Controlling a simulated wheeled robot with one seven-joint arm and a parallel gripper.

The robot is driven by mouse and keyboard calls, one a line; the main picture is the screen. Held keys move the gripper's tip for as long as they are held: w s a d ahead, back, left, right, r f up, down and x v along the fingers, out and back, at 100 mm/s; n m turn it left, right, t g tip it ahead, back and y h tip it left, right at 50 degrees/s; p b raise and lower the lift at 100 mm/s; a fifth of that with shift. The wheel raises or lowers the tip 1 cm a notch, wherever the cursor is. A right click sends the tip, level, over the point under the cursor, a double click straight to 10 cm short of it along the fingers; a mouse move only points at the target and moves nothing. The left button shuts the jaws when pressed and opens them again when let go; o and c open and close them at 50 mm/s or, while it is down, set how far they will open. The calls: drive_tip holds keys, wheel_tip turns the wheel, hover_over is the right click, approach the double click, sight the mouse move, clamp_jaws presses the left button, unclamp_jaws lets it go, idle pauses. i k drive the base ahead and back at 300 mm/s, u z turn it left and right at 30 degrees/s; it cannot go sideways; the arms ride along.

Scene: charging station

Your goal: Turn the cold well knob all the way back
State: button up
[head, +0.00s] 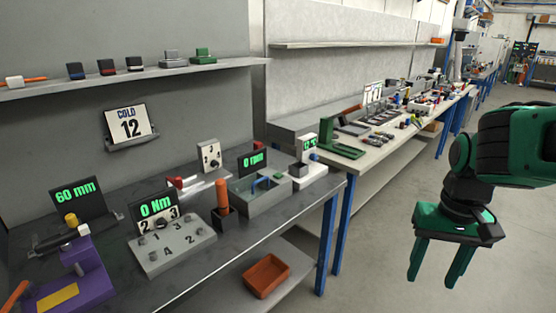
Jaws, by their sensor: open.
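A white device (308,176) with a small green-lit display (310,141) stands at the right end of the near bench, and it looks like the cold well. A small blue knob (313,157) is on its side, too small to tell its turn angle. The display digits are too small to read surely. A card (130,123) on the back wall reads COLD 12. My gripper (432,280) is green, open and empty. It points down at the right of the view, over the floor, well apart from the knob and bench.
The near bench (200,265) also holds a purple fixture (75,280), a 0 Nm block (168,240), an orange-handled tool (222,205) and a grey tank (262,192). An orange tray (266,275) sits on the lower shelf. The floor (375,235) beside the bench is clear.

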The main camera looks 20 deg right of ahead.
sight(314, 158)
drive_tip(key=k, duration=1.2)
drive_tip(key=z, duration=0.55)
drive_tip(key=i, duration=1.5)
drive_tip(key=u, duration=0.35)
